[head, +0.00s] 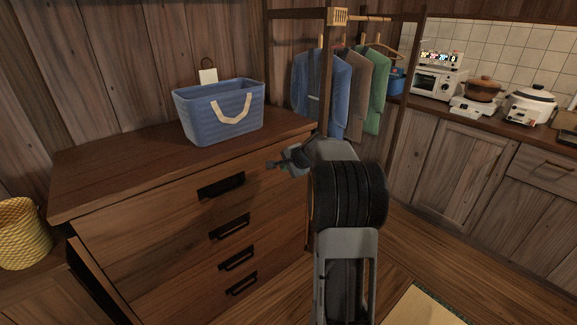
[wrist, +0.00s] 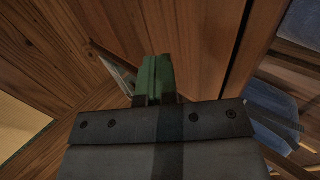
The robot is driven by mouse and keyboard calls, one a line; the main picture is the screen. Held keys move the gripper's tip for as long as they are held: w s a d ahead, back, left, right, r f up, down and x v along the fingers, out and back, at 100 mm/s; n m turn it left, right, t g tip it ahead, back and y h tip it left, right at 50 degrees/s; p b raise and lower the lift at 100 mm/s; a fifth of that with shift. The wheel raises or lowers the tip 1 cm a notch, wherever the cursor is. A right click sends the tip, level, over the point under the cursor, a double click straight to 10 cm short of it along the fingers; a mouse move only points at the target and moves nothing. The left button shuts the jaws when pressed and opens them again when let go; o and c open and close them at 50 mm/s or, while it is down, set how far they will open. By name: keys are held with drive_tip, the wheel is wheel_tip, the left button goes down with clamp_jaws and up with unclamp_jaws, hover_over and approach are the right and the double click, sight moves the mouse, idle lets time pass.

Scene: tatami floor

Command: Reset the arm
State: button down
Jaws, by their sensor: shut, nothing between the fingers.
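My arm reaches up from the bottom of the head view, and my gripper (head: 272,164) points left at its end. It is beside the right front corner of the wooden chest of drawers (head: 150,205). In the wrist view my gripper (wrist: 154,62) shows as dark, green-lit fingers close together, shut with nothing between them. I cannot tell from the head view whether the gripper touches the chest.
A blue basket (head: 195,125) stands on the chest. A clothes rack with a blue jacket (head: 330,100), a brown one and a green one stands behind my arm. A kitchen counter with a rice cooker (head: 530,106) and a brown pot (head: 481,90) is at right. A yellow woven basket (head: 22,235) is at left.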

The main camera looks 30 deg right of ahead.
drive_tip(key=s+a+f+n+g+p, duration=0.1)
drive_tip(key=s+a+n+g+p, duration=0.3)
drive_tip(key=s+a+n, duration=0.45)
drive_tip(key=s+a+r+n+g+h+p, duration=0.1)
drive_tip(key=s+a+r+n+p, duration=0.7)
drive_tip(key=s+a+r+p, duration=0.8)
drive_tip(key=s+r, duration=0.3)
drive_tip(key=shift+s+g, duration=0.25)
drive_tip(key=shift+g, duration=0.15)
